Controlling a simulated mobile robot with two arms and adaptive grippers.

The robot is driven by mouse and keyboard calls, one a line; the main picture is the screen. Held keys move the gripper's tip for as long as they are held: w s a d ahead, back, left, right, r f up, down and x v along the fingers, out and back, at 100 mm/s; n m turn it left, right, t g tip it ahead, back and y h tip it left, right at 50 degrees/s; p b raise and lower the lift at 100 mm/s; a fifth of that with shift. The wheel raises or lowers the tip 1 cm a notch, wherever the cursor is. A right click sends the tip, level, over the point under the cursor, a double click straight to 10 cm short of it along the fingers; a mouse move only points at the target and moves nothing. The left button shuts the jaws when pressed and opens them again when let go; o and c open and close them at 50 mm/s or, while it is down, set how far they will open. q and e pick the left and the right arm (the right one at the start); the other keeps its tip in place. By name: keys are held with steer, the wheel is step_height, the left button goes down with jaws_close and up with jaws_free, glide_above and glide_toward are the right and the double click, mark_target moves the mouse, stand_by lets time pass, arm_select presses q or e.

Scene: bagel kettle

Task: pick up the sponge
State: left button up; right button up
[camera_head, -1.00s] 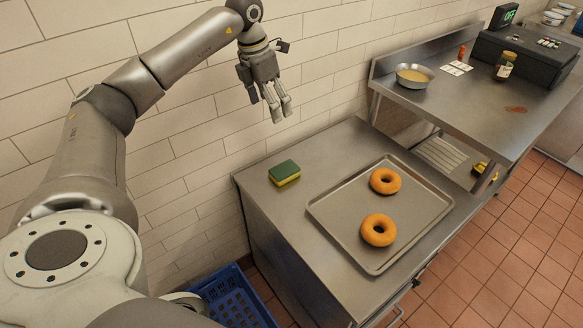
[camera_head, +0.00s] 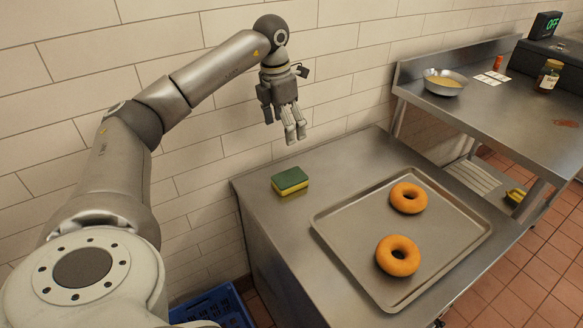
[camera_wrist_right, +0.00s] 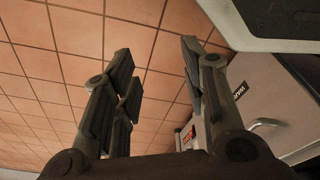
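The sponge (camera_head: 289,181), green on top and yellow below, lies flat on the metal counter (camera_head: 262,204) near its back left corner. In the head view my left gripper (camera_head: 281,128) hangs above the counter with its fingers pointing down. Its fingers are spread and empty, and they appear above the sponge in the picture, clear of it. My right gripper (camera_wrist_right: 160,70) shows only in the right wrist view. Its fingers are apart with nothing between them, over the tiled floor. The sponge is not in that view.
A metal tray (camera_head: 345,235) with two bagels (camera_head: 408,198) (camera_head: 398,255) lies right of the sponge. A higher steel table (camera_head: 480,115) with a bowl (camera_head: 445,82) and a jar (camera_head: 549,75) stands at right. A tiled wall is behind; a blue crate (camera_head: 215,308) is below left.

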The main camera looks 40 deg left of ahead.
arm_select(q)
steer(key=b, duration=0.5)
glide_above(289, 177)
steer(key=s, duration=0.2)
step_height(289, 177, down, 7)
steer(key=f+b, duration=0.1)
steer(key=f, duration=0.2)
steer(key=w+f, duration=0.1)
steer(key=f, duration=0.3)
steer(key=shift+w+b, duration=0.15)
steer(key=shift+b, duration=0.2)
steer(key=f, duration=0.4)
steer(key=shift+w+f+b, duration=0.2)
steer(key=shift+w+b, duration=0.15)
arm_select(e)
steer(key=w+r+t, duration=0.1)
steer(key=w+r, duration=0.4)
steer(key=w, duration=0.1)
steer(key=shift+w+a+r, duration=0.35)
steer(key=shift+a, duration=0.1)
arm_select(q)
steer(key=c, duration=0.8)
